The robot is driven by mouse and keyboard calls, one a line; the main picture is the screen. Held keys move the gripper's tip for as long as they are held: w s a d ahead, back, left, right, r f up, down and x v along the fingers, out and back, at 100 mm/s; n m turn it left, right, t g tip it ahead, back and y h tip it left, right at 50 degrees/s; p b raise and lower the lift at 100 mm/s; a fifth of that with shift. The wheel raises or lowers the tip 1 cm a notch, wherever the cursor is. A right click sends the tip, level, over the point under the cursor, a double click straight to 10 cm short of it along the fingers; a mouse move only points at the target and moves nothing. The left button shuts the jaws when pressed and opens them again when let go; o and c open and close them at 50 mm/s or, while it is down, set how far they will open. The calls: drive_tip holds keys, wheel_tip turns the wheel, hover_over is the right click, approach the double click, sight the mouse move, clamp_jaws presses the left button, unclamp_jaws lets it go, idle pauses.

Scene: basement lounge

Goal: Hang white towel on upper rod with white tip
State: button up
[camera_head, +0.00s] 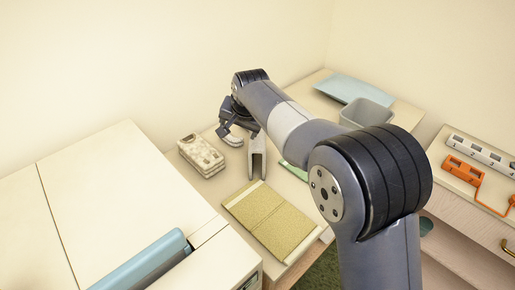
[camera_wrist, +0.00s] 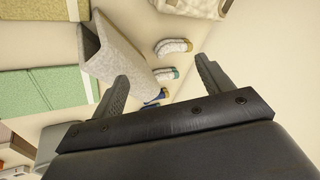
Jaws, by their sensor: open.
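A pale grey-white folded piece (camera_head: 258,160), which looks like the white towel, stands in an upside-down V beside my gripper. Beyond the fingers are short rod-like pieces: one with brownish ends (camera_wrist: 172,46), one with a teal tip (camera_wrist: 165,74) and one with a blue tip (camera_wrist: 154,98). I cannot make out a white tip.
A bumpy whitish block (camera_head: 200,156) lies left of my gripper. A yellow folded mat (camera_head: 265,217) lies in front, and a green cloth (camera_head: 294,171) is partly hidden by my arm. A grey bin (camera_head: 366,113) and blue sheet (camera_head: 352,89) are at the back right.

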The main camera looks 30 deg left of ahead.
sight(258, 136)
drive_tip(key=w+d+n+h, duration=0.1)
drive_tip(key=w+d+r+n+h, duration=0.1)
drive_tip(key=w+d+n, duration=0.1)
drive_tip(key=shift+d+t, duration=0.3)
drive_tip(key=shift+w+d+f+h, duration=0.1)
drive_tip(key=shift+d+f+h, duration=0.05)
drive_tip(key=shift+f+h, duration=0.15)
drive_tip(key=p+x, duration=0.1)
drive_tip(key=x, duration=0.4)
drive_tip(key=p+x, duration=0.1)
drive_tip(key=x, duration=0.2)
drive_tip(key=shift+w+f+p, duration=0.25)
drive_tip(key=shift+w+p, duration=0.1)
drive_tip(key=shift+w, duration=0.1)
drive_tip(key=shift+w+a+f, duration=0.2)
drive_tip(key=shift+a+f, duration=0.1)
drive_tip(key=shift+f, duration=0.35)
drive_tip(key=shift+f, duration=0.25)
